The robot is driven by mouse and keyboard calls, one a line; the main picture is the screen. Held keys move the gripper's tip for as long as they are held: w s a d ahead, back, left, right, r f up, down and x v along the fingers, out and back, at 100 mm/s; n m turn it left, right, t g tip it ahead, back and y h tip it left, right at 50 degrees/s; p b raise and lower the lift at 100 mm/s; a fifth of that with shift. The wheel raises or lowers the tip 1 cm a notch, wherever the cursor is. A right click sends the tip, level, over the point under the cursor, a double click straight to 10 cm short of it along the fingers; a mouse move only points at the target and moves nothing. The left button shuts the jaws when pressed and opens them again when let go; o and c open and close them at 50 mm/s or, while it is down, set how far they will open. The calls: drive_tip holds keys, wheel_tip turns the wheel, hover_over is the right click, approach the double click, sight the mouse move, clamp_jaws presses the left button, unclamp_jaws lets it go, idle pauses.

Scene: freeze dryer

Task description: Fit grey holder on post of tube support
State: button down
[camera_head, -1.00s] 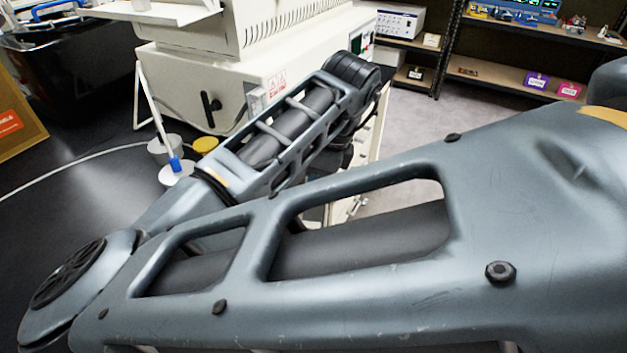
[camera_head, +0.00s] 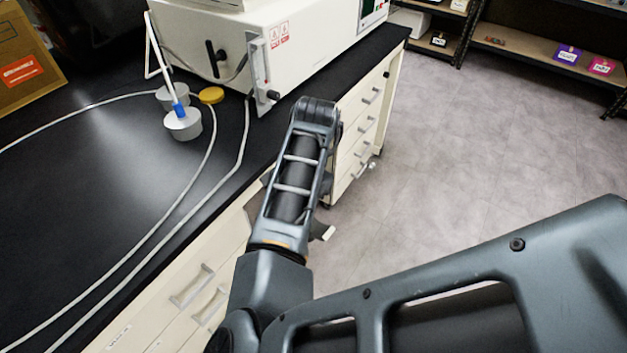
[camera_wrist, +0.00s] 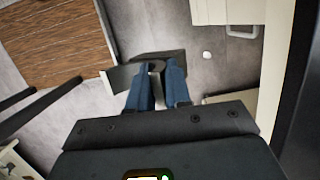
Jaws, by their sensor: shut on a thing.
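My gripper (camera_wrist: 161,82) is shut on a grey, curved piece, which looks like the grey holder (camera_wrist: 123,77). In the wrist view it spans the blue fingertips and sticks out to the left, ending in a pale edge. In the head view my forearm hides the gripper, and only a small grey part with a pale end (camera_head: 324,230) shows beside it, over the floor in front of the bench.
The black bench top (camera_head: 80,190) carries long pale tubing, a yellow lid (camera_head: 211,95), another grey round piece (camera_head: 171,96) and a cream machine (camera_head: 305,40). A cardboard box (camera_head: 25,65) stands at left. Drawers (camera_head: 365,120) front the bench. Grey floor (camera_head: 480,150) at right is clear.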

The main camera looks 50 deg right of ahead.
drive_tip(key=w+a+f+n+g+h, duration=0.1)
drive_tip(key=a+f+n, duration=0.4)
drive_tip(key=f+n, duration=0.4)
drive_tip(key=w+a+f+n+g+h, duration=0.1)
drive_tip(key=a+f+n+g, duration=0.1)
drive_tip(key=a+f+n, duration=0.4)
wheel_tip(320, 180, down, 5)
drive_tip(key=n, duration=0.3)
drive_tip(key=shift+w+f+h, duration=0.15)
drive_tip(key=shift+w+h, duration=0.2)
drive_tip(key=shift+h, duration=0.05)
